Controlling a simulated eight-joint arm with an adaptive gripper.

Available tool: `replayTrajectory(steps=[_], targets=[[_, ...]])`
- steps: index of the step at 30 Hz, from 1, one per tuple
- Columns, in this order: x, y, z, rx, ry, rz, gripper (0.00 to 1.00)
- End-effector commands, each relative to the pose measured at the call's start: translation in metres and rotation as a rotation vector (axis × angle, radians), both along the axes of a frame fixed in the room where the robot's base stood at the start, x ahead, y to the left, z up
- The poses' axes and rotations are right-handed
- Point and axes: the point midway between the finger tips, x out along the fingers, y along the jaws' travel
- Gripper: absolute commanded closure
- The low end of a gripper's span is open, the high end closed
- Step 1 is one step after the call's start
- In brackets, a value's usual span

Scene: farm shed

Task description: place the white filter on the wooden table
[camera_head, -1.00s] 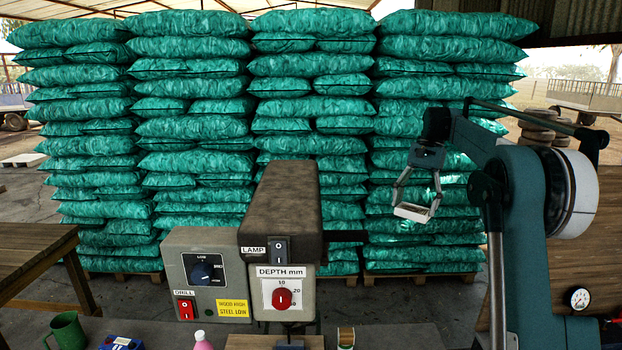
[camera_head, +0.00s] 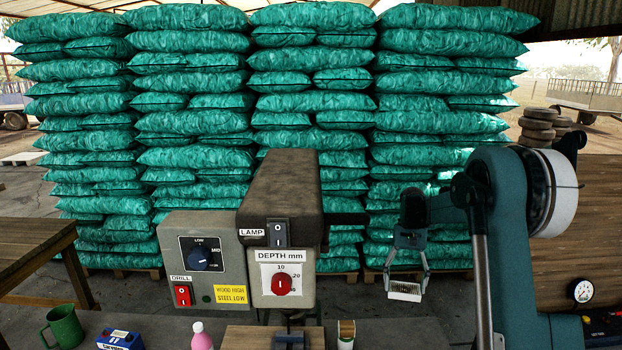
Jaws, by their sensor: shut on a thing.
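My gripper (camera_head: 405,288) hangs pointing down, right of the drill press, with its two fingers shut on the white filter (camera_head: 405,292). The filter is a small pale box-like piece with a darker, ribbed face, held level between the fingertips. It shows in front of the green sacks and the floor, above the grey bench in the picture. A wooden table (camera_head: 32,240) stands at the left edge, with a bare top. Another brown wooden surface (camera_head: 590,225) shows at the right, partly behind my arm. I cannot tell which one the task names.
A drill press (camera_head: 285,195) with a grey control box (camera_head: 203,255) stands at the middle. A green mug (camera_head: 63,327), a blue box (camera_head: 121,340) and a pink bottle (camera_head: 201,337) are at the front. Green sacks (camera_head: 200,120) are stacked behind. A gauge (camera_head: 582,291) is at the right.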

Motion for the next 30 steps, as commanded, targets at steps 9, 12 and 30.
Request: replayTrajectory(steps=[9, 12, 30], targets=[[-0.036, 0.024, -0.086, 0.0, 0.0, 0.154, 0.46], [-0.044, 0.03, -0.101, 0.0, 0.0, 0.189, 0.46], [-0.053, 0.035, -0.115, 0.0, 0.0, 0.227, 0.46]])
